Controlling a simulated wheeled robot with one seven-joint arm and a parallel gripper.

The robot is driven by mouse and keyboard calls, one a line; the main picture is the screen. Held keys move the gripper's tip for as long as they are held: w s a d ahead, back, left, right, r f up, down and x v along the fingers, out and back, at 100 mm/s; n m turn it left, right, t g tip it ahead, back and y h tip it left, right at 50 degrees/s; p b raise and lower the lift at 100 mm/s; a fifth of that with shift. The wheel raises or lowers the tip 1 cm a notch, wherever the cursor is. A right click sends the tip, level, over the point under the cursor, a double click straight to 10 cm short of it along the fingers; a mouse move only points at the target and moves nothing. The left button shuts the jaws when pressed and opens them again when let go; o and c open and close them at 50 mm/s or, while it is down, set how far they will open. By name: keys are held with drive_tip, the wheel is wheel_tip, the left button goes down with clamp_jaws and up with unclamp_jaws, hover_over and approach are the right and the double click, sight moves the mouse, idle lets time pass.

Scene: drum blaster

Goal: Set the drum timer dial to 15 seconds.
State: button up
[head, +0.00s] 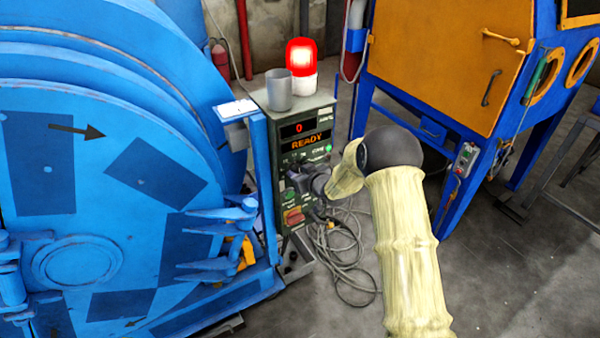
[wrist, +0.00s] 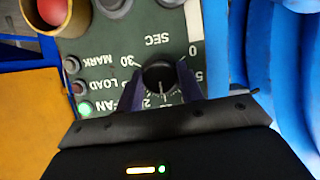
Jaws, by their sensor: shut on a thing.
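The timer dial (wrist: 160,74) is a black knob on the dark green control panel (wrist: 120,50), under the upside-down word SEC in the wrist view. Marks 0, 5 and 30 show around it; the other marks are partly hidden. A pale line on the knob points down in the picture, but I cannot read its setting exactly. My gripper (wrist: 160,92) is shut on the dial, one finger on each side. In the head view my gripper (head: 304,180) is at the panel's front and hides the dial. The panel's display (head: 305,136) reads 0 and READY.
A lit red beacon (head: 301,58) and a grey cup (head: 279,90) stand on the control box. The blue drum (head: 80,200) is at left. An orange and blue cabinet (head: 440,60) stands at right. Cables (head: 342,250) lie on the floor. MARK, LOAD and FAN buttons sit beside the dial.

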drive_tip(key=shift+f, duration=0.1)
drive_tip(key=o, duration=1)
drive_tip(key=shift+s+d, duration=0.1)
drive_tip(key=v, duration=1.7)
drive_tip(key=shift+s+b, duration=0.1)
drive_tip(key=shift+b, duration=0.25)
